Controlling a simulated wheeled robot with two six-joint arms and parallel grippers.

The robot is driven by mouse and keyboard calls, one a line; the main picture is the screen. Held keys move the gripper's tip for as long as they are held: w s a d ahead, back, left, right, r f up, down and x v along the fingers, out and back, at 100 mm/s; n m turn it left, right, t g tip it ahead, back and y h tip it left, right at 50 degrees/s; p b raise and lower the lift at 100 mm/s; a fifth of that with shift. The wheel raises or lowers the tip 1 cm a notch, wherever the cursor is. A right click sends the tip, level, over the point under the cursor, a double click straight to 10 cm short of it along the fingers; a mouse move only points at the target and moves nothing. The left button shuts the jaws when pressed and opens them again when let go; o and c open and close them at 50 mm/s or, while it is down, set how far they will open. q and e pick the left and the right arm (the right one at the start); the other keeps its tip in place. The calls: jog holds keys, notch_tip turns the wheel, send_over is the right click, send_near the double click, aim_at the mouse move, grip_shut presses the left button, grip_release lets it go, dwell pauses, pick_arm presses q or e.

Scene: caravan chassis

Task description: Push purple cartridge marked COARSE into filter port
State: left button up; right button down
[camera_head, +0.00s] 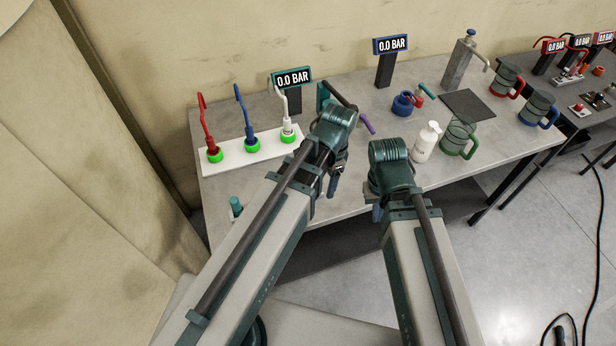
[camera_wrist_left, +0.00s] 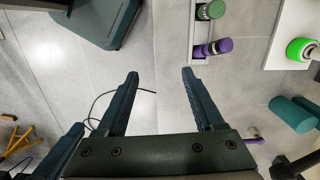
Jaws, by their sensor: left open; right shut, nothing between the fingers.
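A purple cartridge (camera_wrist_left: 213,47) with a dark band lies in a narrow grey holder (camera_wrist_left: 196,35) in the left wrist view; its lettering is too small to read. A green cartridge (camera_wrist_left: 210,11) sits beside it. My left gripper (camera_wrist_left: 159,77) is open and empty, with the purple cartridge apart from it, past the right fingertip. In the head view my left gripper (camera_head: 334,184) is over the table's front edge, mostly behind its wrist. My right gripper (camera_head: 377,213) is shut at the front edge, largely hidden by its arm. I cannot make out the filter port clearly.
A white strip (camera_head: 248,152) with red, blue and white hoses in green rings lies on the table (camera_head: 350,170). A teal cylinder (camera_wrist_left: 293,113) shows right in the wrist view.

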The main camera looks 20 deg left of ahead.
pick_arm(q)
jog(key=w+a+m, duration=0.7)
jog(key=w+m, duration=0.2)
jog(key=shift+h, duration=0.4)
notch_tip(320, 180, down, 9)
jog(key=b, duration=0.8)
jog(key=shift+r+b, duration=0.15)
jog(key=shift+b, duration=0.2)
pick_arm(e)
notch_tip(320, 180, down, 8)
jog(key=shift+w+a+f, duration=0.15)
jog(key=shift+w+f, duration=0.1)
jog(key=shift+w, duration=0.2)
pick_arm(q)
jog(key=shift+s, duration=0.1)
jog(key=f+b, duration=0.5)
jog(key=shift+s+a+f, duration=0.1)
jog(key=shift+a, duration=0.1)
pick_arm(e)
notch_tip(320, 180, down, 5)
jog(key=shift+f, duration=0.1)
pick_arm(q)
grip_shut()
